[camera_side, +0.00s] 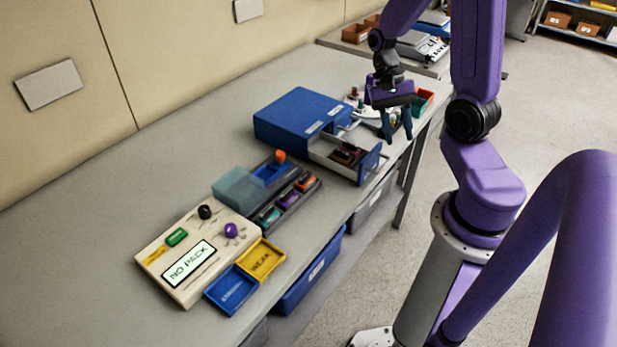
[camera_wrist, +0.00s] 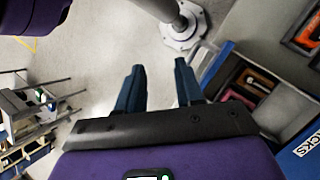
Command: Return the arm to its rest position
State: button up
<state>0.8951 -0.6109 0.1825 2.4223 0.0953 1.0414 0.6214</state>
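My gripper (camera_side: 397,132) hangs at the far right part of the bench, with its fingers pointing down near the bench's front edge. In the wrist view my gripper (camera_wrist: 160,84) shows two dark blue fingers held apart with nothing between them. The blue cabinet (camera_side: 300,116) stands just left of it, with its drawer (camera_side: 345,158) pulled out and dark packs inside. The drawer's blue front (camera_wrist: 215,72) shows right of the fingers in the wrist view. My purple arm rises at the right of the side view.
A beige pump (camera_side: 185,290) reading "NO PACK" sits at the near left, beside a blue tray (camera_side: 232,290) and a yellow tray (camera_side: 261,259). A dark rack (camera_side: 303,190) holds several coloured packs. The bench's left surface (camera_side: 80,220) is bare.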

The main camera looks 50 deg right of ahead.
jog(key=s+a+r+n+t+h, duration=0.1)
jog(key=s+a+r+n+t, duration=0.1)
jog(key=a+n, duration=0.7)
jog(key=s+a+r+n+t+h, duration=0.1)
jog(key=s+a+r+n+t, duration=0.2)
jog(key=a+n, duration=0.6)
jog(key=s+r+n, duration=0.1)
jog(key=n, duration=0.4)
jog(key=shift+s+n, duration=0.15)
jog(key=shift+n, duration=0.25)
